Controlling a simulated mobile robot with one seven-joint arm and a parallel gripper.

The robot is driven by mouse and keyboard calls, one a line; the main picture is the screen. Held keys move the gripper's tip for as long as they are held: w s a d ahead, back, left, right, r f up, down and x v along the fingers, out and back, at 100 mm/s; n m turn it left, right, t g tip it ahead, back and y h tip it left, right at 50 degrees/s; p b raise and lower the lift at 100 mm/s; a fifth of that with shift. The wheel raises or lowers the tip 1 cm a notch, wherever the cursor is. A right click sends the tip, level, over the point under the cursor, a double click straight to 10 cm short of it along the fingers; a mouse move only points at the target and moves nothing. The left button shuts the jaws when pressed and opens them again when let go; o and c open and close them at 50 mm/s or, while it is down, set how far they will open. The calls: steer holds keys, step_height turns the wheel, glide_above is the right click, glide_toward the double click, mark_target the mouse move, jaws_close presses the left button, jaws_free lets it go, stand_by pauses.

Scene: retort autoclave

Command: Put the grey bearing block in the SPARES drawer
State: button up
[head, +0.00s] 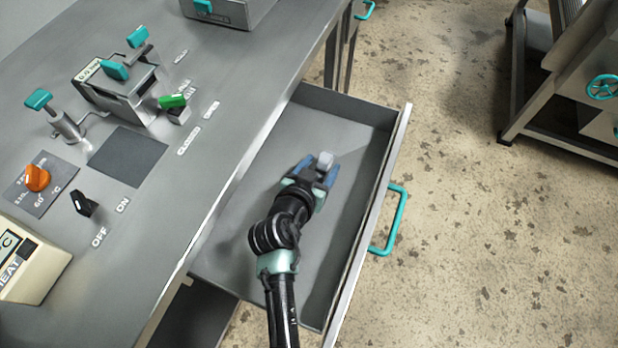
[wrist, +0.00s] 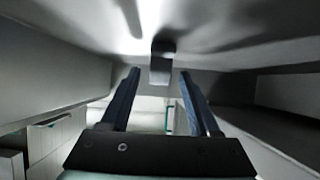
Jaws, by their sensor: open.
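The grey bearing block (head: 325,159) is a small light-grey piece inside the open drawer (head: 352,122), near its middle. In the wrist view the block (wrist: 161,66) shows dark, just past the fingertips and lined up with the gap between them. It appears to rest against the drawer floor. My gripper (head: 317,170) reaches down into the drawer with its blue fingers apart. In the wrist view the gripper (wrist: 159,76) is open, with a gap on each side of the block. No SPARES label on the drawer is readable.
The drawer's teal handle (head: 390,220) faces the open floor at right. The steel worktop (head: 200,200) with teal levers, an orange knob (head: 37,178) and a black switch (head: 83,203) borders the drawer on the left. A metal rack (head: 560,90) stands at top right. The drawer floor around the block is clear.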

steer(key=p+v, duration=0.1)
steer(key=v, duration=0.8)
steer(key=w+r+t+y, duration=0.1)
steer(key=w+r+t, duration=0.2)
steer(key=r, duration=0.9)
steer(key=w+r+t, duration=0.2)
steer(key=w+r, duration=0.1)
steer(key=r, duration=0.8)
steer(key=w+r+t+y, duration=0.1)
steer(key=w+r+t, duration=0.15)
steer(key=r, duration=0.95)
steer(key=s+d+r+n+t+y, duration=0.1)
steer(key=s+r+t, duration=0.3)
steer(key=r, duration=0.8)
steer(key=s+d+r+n+t, duration=0.2)
steer(key=s+r+t, duration=0.2)
steer(key=s+r, duration=0.5)
step_height(320, 180, up, 5)
steer(key=shift+s+f+n+y, duration=0.2)
steer(key=shift+f+n+y, duration=0.1)
steer(key=shift+y, duration=0.1)
steer(key=shift+d+r, duration=0.15)
